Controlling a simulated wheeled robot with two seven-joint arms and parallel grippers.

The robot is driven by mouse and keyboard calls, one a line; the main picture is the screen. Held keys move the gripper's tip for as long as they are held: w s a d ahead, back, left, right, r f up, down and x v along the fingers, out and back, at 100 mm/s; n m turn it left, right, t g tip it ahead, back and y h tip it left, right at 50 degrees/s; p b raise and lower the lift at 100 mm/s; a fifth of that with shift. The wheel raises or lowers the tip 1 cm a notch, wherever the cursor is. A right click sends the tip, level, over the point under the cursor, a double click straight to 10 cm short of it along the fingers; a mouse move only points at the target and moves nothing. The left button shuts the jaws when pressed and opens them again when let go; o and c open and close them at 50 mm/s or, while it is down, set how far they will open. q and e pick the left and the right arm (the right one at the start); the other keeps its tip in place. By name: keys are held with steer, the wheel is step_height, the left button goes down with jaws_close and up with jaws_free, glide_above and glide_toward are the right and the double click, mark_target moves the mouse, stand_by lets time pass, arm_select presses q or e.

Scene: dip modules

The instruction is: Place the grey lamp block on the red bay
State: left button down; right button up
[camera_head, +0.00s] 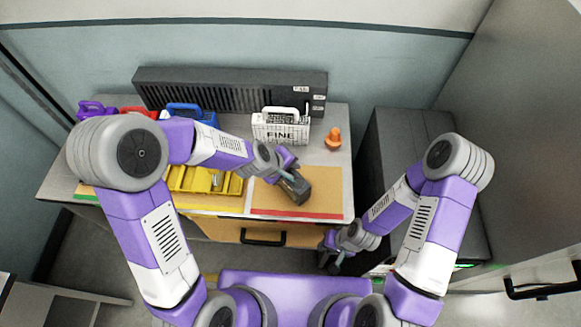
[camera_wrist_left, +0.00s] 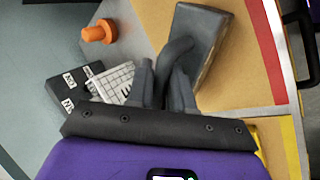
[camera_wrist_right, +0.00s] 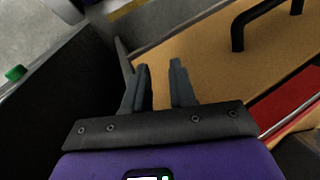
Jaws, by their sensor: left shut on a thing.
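The grey lamp block (camera_head: 297,186) is a dark grey box with a curved handle. My left gripper (camera_head: 286,176) is shut on the handle; in the left wrist view the fingers (camera_wrist_left: 165,72) close around it, and the block body (camera_wrist_left: 208,38) extends beyond them. The red bay is the tan area with a red strip (camera_head: 300,214) along the table's front right edge; the strip also shows in the left wrist view (camera_wrist_left: 262,45). The block is over this bay; I cannot tell whether it touches the surface. My right gripper (camera_wrist_right: 158,70) is open and empty, low before the table.
A yellow tray (camera_head: 225,181) lies left of the bay. A white FINE block (camera_head: 281,130) and an orange knob-like object (camera_head: 333,139) stand behind it. Purple, red and blue (camera_head: 188,112) handled blocks stand back left. A black slatted rack (camera_head: 230,90) spans the back. A dark cabinet (camera_head: 410,125) stands right.

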arm_select(q)
steer(key=shift+f, duration=0.2)
steer(key=c, duration=1)
jaws_free()
steer(key=shift+a+r, duration=0.1)
steer(key=shift+r, duration=0.4)
steer(key=p+v, duration=0.5)
steer(key=v, duration=0.6)
steer(key=shift+s+r, duration=0.2)
steer(key=shift+a, duration=0.1)
